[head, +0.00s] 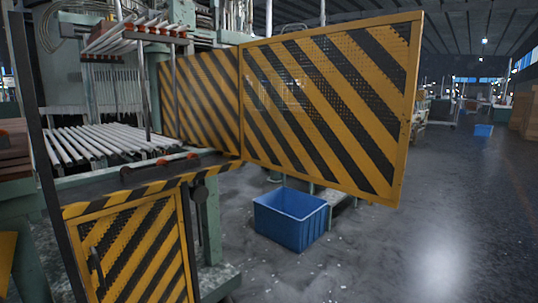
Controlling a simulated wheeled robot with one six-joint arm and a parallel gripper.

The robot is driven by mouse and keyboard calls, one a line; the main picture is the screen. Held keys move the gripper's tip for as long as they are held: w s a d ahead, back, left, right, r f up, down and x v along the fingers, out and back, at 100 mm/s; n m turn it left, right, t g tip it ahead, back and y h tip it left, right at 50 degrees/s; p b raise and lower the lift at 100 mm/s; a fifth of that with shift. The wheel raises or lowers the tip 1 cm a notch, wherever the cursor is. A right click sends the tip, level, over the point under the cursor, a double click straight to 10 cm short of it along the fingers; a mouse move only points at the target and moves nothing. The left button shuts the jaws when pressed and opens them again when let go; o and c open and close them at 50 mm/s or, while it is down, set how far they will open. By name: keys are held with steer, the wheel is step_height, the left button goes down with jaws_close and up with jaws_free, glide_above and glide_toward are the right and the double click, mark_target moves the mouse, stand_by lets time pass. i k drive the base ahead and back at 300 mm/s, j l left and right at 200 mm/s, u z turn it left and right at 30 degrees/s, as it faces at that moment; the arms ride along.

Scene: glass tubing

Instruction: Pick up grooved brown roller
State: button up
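No grooved brown roller can be made out for certain. A small dark brown piece with reddish ends (160,165) lies on the machine's bed edge at left centre, past the white glass tubes (90,143). It is too small to tell whether it is grooved. Reddish-brown parts (150,31) also show on the upper tube rack. My gripper does not show in the head view.
Black-and-yellow striped panels (325,105) stand around the machine, with a lower striped door (135,250) at front left. A blue crate (290,218) stands on the floor below the large panel. The grey floor (440,230) at right is clear.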

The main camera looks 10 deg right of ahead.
mark_target(126, 169)
steer(key=i+l+u, duration=0.1)
steer(key=u, duration=0.4)
steer(key=l+u, duration=0.3)
steer(key=u, duration=0.2)
steer(key=l+u, duration=0.25)
steer(key=l, duration=0.5)
steer(key=l+u, duration=0.3)
steer(key=l, duration=0.45)
steer(key=k+l+u, duration=0.25)
steer(key=l, duration=0.45)
steer(key=k+l, duration=0.1)
steer(key=l, duration=0.45)
steer(key=k+l, duration=0.1)
steer(key=l, duration=1.05)
steer(key=k+l, duration=0.15)
steer(key=l, duration=0.4)
steer(key=k+l+u, duration=0.1)
steer(key=l, duration=0.45)
steer(key=j, duration=0.75)
steer(key=i+j, duration=0.15)
steer(key=j, duration=0.65)
